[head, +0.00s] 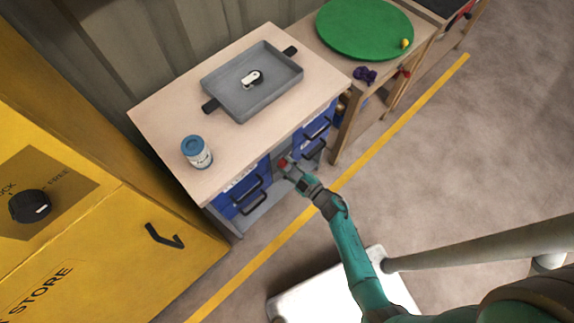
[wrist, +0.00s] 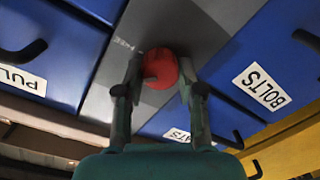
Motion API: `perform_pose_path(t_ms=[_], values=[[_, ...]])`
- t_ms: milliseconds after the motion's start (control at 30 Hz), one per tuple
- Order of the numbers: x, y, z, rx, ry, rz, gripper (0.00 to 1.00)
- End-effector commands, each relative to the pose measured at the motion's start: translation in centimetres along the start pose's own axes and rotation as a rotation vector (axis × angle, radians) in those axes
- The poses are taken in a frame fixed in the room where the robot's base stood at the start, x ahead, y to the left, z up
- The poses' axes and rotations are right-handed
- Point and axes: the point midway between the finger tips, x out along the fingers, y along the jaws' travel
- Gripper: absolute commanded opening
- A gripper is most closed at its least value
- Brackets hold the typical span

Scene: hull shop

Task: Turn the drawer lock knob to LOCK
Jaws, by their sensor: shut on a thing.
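The red drawer lock knob (wrist: 160,68) sits on a grey panel (wrist: 205,25) between the blue drawers. My gripper (wrist: 160,80) is shut on the knob, with one finger on each side of it. Small lettering, seemingly FREE, shows on the panel to the left of the knob; no LOCK lettering is readable there. In the head view the knob (head: 283,163) is a small red spot at the bench front, partly hidden by my gripper (head: 288,168). The knob's pointer direction cannot be told.
Blue drawers with black handles flank the knob, one labelled BOLTS (wrist: 262,86). The bench top holds a grey tray (head: 222,100) and a blue-lidded can (head: 197,152). A yellow cabinet (head: 120,245) at left has its own black LOCK/FREE knob (head: 30,206). Floor at right is clear.

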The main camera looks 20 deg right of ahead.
Motion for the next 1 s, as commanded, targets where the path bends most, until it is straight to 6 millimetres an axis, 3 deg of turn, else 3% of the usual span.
perform_pose_path(t_ms=[600, 1000], values=[[0.03, -0.17, -0.04, -0.543, -0.024, 0.005, 0.03], [0.03, -0.24, -0.04, -0.723, -0.031, 0.006, 0.03]])
